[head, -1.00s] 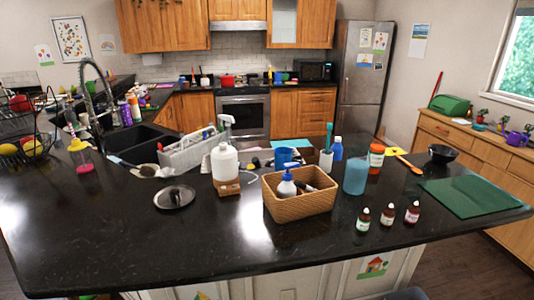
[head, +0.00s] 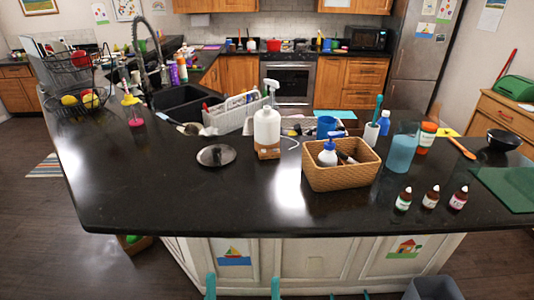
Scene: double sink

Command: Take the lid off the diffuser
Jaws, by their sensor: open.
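The diffuser (head: 267,128) stands upright on the black counter near the middle of the head view. It has a white, rounded upper body on a light wooden base, and a pale cord trails to its right. The white upper part sits on the base; the seam between them is too small to judge. A spray bottle's nozzle shows just behind it. My gripper is not in view, and nothing touches the diffuser.
A wicker basket (head: 342,176) with bottles stands close right of the diffuser. A dark round lid-like disc (head: 216,156) lies to its left, and a grey caddy (head: 232,114) stands behind. Small dropper bottles (head: 431,198) stand at right. The counter's front left is clear.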

